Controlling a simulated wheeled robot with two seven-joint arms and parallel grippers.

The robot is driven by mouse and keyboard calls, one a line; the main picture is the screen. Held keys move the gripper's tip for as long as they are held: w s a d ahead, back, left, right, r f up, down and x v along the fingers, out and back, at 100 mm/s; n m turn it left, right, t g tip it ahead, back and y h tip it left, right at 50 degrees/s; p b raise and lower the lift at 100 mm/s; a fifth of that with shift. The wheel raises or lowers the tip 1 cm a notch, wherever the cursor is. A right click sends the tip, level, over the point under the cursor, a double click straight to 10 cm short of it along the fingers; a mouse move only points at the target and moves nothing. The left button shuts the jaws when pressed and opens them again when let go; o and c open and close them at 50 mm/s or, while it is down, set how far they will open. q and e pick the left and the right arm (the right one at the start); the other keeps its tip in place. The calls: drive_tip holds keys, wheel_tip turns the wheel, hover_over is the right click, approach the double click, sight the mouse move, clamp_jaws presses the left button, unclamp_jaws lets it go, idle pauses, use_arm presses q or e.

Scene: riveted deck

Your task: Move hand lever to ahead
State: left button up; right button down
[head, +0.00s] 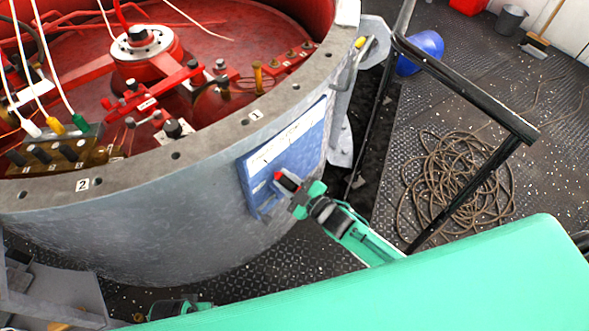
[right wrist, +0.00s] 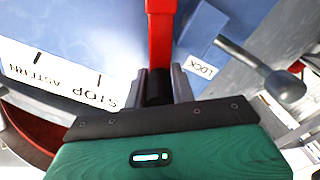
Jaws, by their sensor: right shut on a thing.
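The hand lever is a red bar (right wrist: 160,35) with a dark grip, on a blue panel (head: 252,195) fixed to the outside of the grey drum. My right gripper (right wrist: 160,88) is shut on the lever's dark grip, one finger on each side. In the head view my right gripper (head: 285,184) is in front of the panel, with a bit of red at its tip. A white label strip (right wrist: 50,78) reads ASTERN and STOP; the lever is just right of STOP in the wrist view. No AHEAD mark is legible. A green and dark part of my left arm shows at the bottom left; its fingers cannot be made out.
A small LOCK label (right wrist: 199,68) and a grey rod with a round knob (right wrist: 286,87) are right of the lever. The drum rim (head: 245,118) curves above the panel. A black rail (head: 470,95) and coiled rope (head: 455,185) are to the right.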

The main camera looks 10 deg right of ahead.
drive_tip(key=shift+s+a+f, duration=0.15)
drive_tip(key=shift+a+f, duration=0.05)
drive_tip(key=c, duration=1.6)
unclamp_jaws()
drive_tip(key=o, duration=0.4)
drive_tip(key=shift+r, duration=0.1)
drive_tip(key=shift+d, duration=0.1)
drive_tip(key=shift+v, duration=6.85)
